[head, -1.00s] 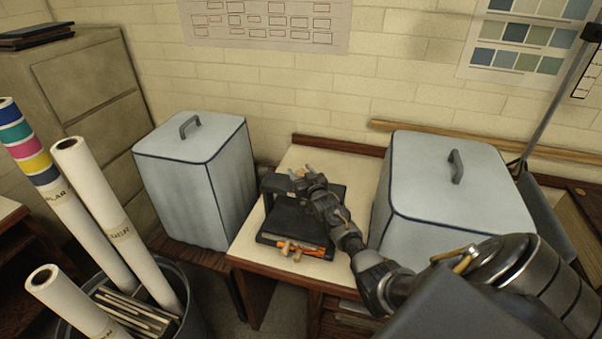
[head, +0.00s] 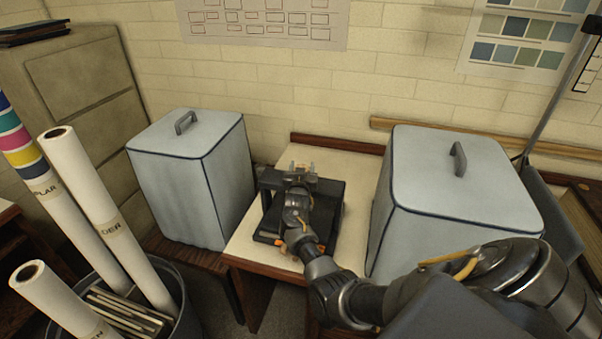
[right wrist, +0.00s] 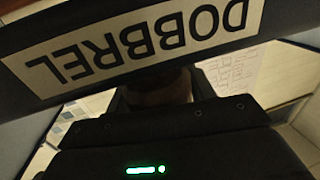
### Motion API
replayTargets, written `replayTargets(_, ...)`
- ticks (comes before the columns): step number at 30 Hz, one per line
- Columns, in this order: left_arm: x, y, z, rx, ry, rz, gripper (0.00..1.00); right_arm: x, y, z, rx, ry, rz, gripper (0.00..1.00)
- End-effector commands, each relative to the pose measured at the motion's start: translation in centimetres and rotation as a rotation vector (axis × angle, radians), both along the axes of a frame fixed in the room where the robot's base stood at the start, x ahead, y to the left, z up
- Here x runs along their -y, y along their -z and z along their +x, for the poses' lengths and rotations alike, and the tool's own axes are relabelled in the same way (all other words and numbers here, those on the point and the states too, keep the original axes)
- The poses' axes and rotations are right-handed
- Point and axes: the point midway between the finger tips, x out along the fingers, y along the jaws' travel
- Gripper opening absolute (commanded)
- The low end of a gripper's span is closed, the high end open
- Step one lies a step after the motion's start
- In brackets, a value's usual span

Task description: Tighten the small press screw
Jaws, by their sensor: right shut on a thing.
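The small black press (head: 333,190) stands on the pale-topped table between two covered boxes. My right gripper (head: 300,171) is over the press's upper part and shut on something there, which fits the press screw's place. The screw is hidden behind my gripper and arm in the head view. In the right wrist view, a dark bar of the press with a pale "DOBBREL" label (right wrist: 140,45), upside down, runs close across the top. My left gripper is not in view.
Grey-covered boxes stand left (head: 190,180) and right (head: 455,205) of the press. An orange item (head: 279,242) shows at the press's front, mostly hidden by my arm. A bin of paper rolls (head: 95,205) stands front left.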

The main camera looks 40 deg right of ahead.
Motion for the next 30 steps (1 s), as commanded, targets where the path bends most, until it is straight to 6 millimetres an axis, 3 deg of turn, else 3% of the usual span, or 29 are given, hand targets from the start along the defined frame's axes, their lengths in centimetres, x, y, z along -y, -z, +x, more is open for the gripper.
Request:
replayTargets(7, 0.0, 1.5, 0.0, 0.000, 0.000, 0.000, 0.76, 0.0, 0.2, 0.0, 0.001, 0.087, 0.000, 0.31)
replayTargets(23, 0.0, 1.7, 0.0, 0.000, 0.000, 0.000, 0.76, 0.1, 0.0, -0.1, 0.000, 0.113, 0.000, 0.31)
replayTargets(24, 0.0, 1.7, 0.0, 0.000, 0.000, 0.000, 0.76, 0.1, 0.0, -0.1, 0.000, 0.113, 0.000, 0.58)
replayTargets(28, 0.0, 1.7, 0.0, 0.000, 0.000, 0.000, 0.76, 0.1, 0.0, -0.1, 0.000, 0.113, -0.001, 0.75)
replayTargets(30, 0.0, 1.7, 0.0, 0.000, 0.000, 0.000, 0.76, 0.1, 0.0, -0.1, 0.000, 0.113, -0.001, 0.76)
